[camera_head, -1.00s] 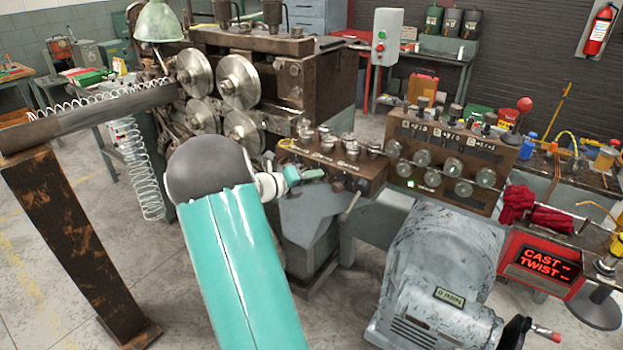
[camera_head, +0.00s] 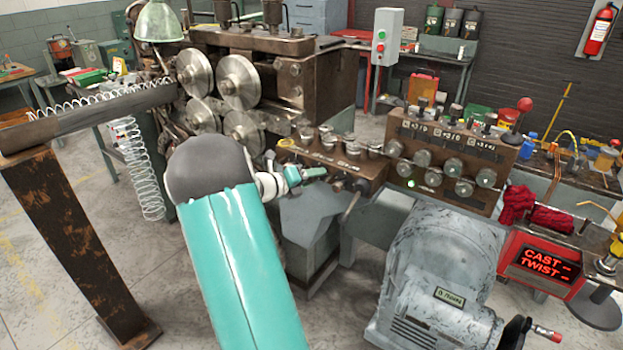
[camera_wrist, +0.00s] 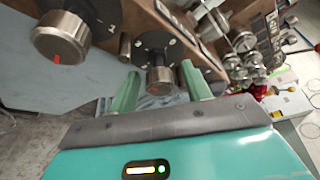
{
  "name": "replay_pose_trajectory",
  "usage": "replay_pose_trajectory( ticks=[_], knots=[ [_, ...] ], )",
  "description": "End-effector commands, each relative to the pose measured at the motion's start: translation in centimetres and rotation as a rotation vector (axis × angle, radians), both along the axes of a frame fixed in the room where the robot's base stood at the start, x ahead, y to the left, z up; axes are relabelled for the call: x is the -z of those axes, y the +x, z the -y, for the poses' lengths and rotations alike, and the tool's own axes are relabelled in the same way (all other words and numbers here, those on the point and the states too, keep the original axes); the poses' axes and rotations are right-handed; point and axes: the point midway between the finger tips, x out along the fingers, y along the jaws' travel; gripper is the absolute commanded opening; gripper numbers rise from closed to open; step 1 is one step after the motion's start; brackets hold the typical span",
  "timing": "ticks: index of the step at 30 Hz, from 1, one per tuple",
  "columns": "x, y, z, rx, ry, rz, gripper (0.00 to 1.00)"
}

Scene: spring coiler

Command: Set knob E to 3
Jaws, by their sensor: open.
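My gripper (camera_wrist: 160,92) is open in the wrist view. Its two green fingers stand on either side of a metal knob (camera_wrist: 160,80) on a black round dial, with a gap on both sides. Another metal knob with a red mark (camera_wrist: 62,38) sits at the upper left on the same brown panel. No letter is readable, so I cannot tell which is knob E. In the head view my gripper (camera_head: 318,173) is small at the front of the brown knob box (camera_head: 345,165), and the knob there is mostly hidden.
A second brown panel (camera_head: 425,135) with several round knobs stands to the right. A grey motor housing (camera_head: 445,262) is in front of it. A lever (camera_head: 352,203) sticks out below the knob box. Rollers (camera_head: 238,82) stand at the upper left.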

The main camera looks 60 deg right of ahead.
Motion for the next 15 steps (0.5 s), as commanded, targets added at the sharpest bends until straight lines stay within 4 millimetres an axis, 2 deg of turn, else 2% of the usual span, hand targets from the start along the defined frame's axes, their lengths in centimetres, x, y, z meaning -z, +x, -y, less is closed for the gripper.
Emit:
replay_pose_trajectory(
  ticks=[5,15],
  knots=[
    [-0.3,0.7,-1.2,-0.003,0.0,0.001,0.49],
    [-1.9,4.0,-7.3,-0.006,0.0,0.002,0.49]
  ],
)
